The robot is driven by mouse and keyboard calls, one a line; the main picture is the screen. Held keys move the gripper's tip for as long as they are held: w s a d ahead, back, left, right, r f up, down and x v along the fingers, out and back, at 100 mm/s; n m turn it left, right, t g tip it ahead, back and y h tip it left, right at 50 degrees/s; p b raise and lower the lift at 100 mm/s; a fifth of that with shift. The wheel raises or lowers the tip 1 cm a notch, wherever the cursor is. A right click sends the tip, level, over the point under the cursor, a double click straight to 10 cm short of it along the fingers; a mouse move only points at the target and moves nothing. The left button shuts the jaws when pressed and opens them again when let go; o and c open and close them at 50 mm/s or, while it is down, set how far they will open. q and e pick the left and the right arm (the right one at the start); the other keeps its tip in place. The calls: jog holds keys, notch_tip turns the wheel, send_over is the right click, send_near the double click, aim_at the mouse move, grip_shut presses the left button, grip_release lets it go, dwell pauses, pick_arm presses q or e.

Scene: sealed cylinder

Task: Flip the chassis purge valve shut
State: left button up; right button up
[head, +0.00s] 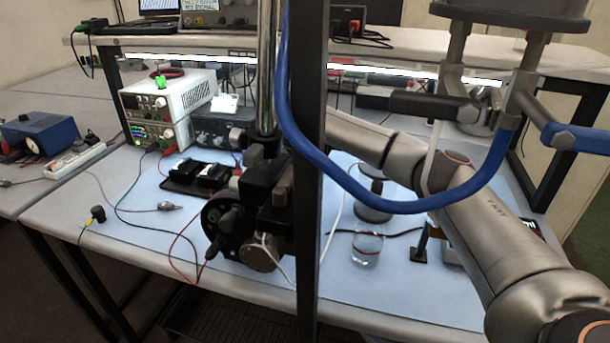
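Two metal fittings hang below a round metal plate (510,12) at the upper right. One has a blue handle (575,137) pointing right. The other has a black handle (435,105) pointing left. Both handles look roughly level. A blue hose (400,205) loops up to the right-hand fitting. I cannot tell for certain which is the chassis purge valve. A grey arm (500,230), which looks like my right arm, comes in from the lower right behind the handles. Its far end goes out of sight behind a dark upright post, and no fingers show. My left gripper is not in view.
The dark post (312,190) and a metal column (268,70) with a black clamp-like mechanism (240,215) stand close in front. Behind is a bench (110,235) with a power supply (170,95), a glass beaker (366,248) and cables.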

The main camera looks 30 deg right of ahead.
dwell(0.5)
jog(key=o, duration=1.4)
jog(key=shift+c, duration=0.2)
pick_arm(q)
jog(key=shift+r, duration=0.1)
pick_arm(e)
jog(key=shift+r, duration=0.2)
